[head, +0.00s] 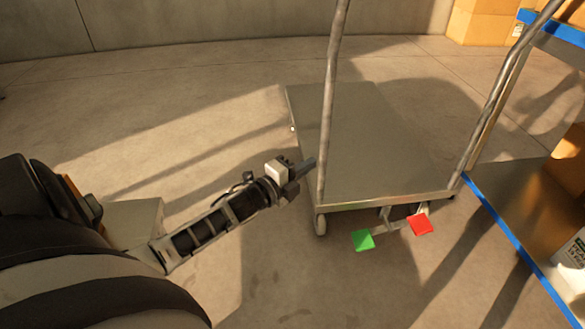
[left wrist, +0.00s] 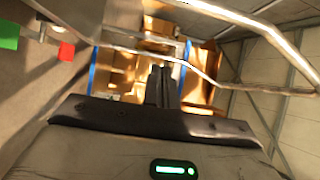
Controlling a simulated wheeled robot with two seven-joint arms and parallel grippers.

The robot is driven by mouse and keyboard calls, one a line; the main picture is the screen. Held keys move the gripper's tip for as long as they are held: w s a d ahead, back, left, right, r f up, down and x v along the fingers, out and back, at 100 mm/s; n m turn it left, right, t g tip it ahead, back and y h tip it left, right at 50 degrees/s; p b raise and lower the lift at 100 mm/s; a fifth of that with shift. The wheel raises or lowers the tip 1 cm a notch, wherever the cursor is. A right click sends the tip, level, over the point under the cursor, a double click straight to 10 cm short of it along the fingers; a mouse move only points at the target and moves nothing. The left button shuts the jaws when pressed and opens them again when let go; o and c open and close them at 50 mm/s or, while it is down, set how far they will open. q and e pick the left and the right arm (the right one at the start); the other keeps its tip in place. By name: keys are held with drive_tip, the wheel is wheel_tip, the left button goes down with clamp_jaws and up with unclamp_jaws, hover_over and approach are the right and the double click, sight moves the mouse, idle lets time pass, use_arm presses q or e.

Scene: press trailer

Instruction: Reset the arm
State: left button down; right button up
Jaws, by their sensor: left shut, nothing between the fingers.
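My left gripper (head: 302,171) is shut and empty in the head view. It is beside the left upright of the trailer's handle, at the left edge of the trailer (head: 375,150). I cannot tell whether it touches the upright. In the left wrist view its fingers (left wrist: 161,72) are together, with nothing between them. The trailer is a flat grey platform with a metal tube handle. A green pedal (head: 362,240) and a red pedal (head: 421,224) stick out below its near edge. Both pedals also show at the upper left of the left wrist view. My right gripper is not in view.
A shelf with blue edges (head: 513,245) stands close on the right and holds cardboard boxes (head: 568,160). More boxes (head: 482,22) are at the back right, by the wall. The floor left of the trailer is clear.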

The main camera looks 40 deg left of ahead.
use_arm(q)
drive_tip(key=shift+s+a+p, duration=0.15)
drive_tip(key=shift+s, duration=0.9)
drive_tip(key=shift+s+a+p, duration=0.1)
drive_tip(key=shift+s+p, duration=0.05)
drive_tip(key=shift+s, duration=0.85)
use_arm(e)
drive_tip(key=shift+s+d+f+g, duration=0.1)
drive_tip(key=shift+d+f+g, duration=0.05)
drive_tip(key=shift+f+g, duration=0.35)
